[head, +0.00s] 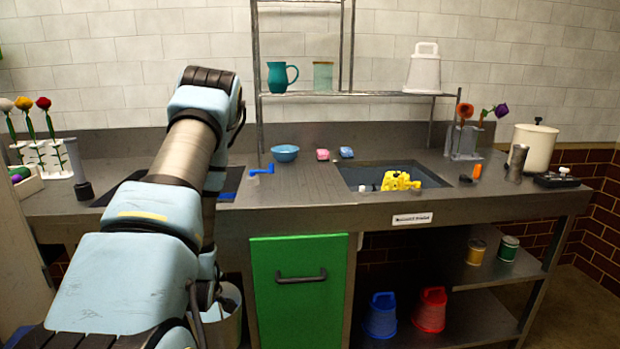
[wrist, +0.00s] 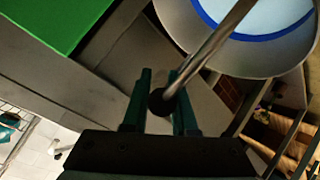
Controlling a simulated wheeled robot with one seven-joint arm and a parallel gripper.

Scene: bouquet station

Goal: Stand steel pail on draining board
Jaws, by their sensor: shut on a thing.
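The steel pail (head: 228,328) shows at the bottom of the head view, low in front of the counter, left of the green door and partly hidden by my arm. In the wrist view the pail (wrist: 262,62) is at the upper right, grey with a blue ring and pale blue inside. My gripper (wrist: 161,77) is shut on the pail's thin handle, near a dark round grip. The fingers are hidden in the head view. The draining board (head: 305,187) appears to be the ridged bare part of the steel counter between the two sinks.
A blue bowl (head: 285,153), pink sponge (head: 322,155) and blue sponge (head: 346,152) lie along the board's back. A blue-handled item (head: 262,171) is at its left. The right sink (head: 365,172) holds a yellow thing (head: 401,181). The green door (head: 300,300) is below.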

